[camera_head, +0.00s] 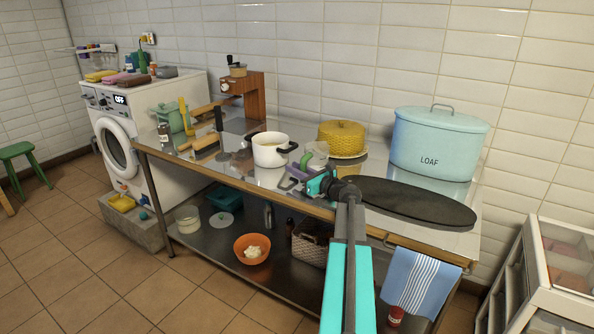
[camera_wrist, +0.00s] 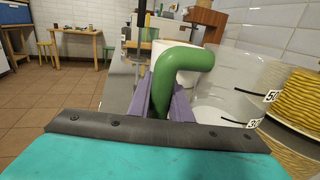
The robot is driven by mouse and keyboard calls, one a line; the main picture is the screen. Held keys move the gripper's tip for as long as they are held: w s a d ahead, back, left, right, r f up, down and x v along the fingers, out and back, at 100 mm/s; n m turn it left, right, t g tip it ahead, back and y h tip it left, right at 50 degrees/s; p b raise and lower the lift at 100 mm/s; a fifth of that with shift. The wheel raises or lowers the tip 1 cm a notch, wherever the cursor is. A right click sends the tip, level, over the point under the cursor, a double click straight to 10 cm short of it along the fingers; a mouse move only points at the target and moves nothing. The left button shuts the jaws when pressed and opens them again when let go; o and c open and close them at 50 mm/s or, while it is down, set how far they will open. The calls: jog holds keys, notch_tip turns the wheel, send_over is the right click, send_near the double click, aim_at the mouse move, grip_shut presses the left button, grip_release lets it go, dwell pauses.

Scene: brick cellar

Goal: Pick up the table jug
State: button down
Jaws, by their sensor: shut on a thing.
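The table jug (camera_head: 319,149) is a clear measuring jug with a green handle. It is near the front edge of the steel table, between the white pot and the yellow dome. In the wrist view its clear body (camera_wrist: 232,75) with dark markings fills the right side. My gripper (camera_head: 297,172) has purple fingers, shut around the green handle; they also show in the wrist view (camera_wrist: 162,95). I cannot tell whether the jug's base touches the table, as my arm hides part of it.
A white pot (camera_head: 269,150) stands close left of the jug. A yellow woven dome (camera_head: 341,136) is behind it. A dark oval board (camera_head: 415,201) and a blue LOAF bin (camera_head: 436,145) are on the right. A lower shelf holds an orange bowl (camera_head: 251,248).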

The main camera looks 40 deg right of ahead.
jog(key=shift+r, duration=0.25)
jog(key=shift+r, duration=1.5)
jog(key=s+r, duration=0.1)
jog(key=s, duration=1.4)
jog(key=shift+s+r+b, duration=0.15)
jog(key=shift+s+b, duration=0.25)
jog(key=shift+s+d, duration=0.1)
jog(key=shift+d, duration=0.05)
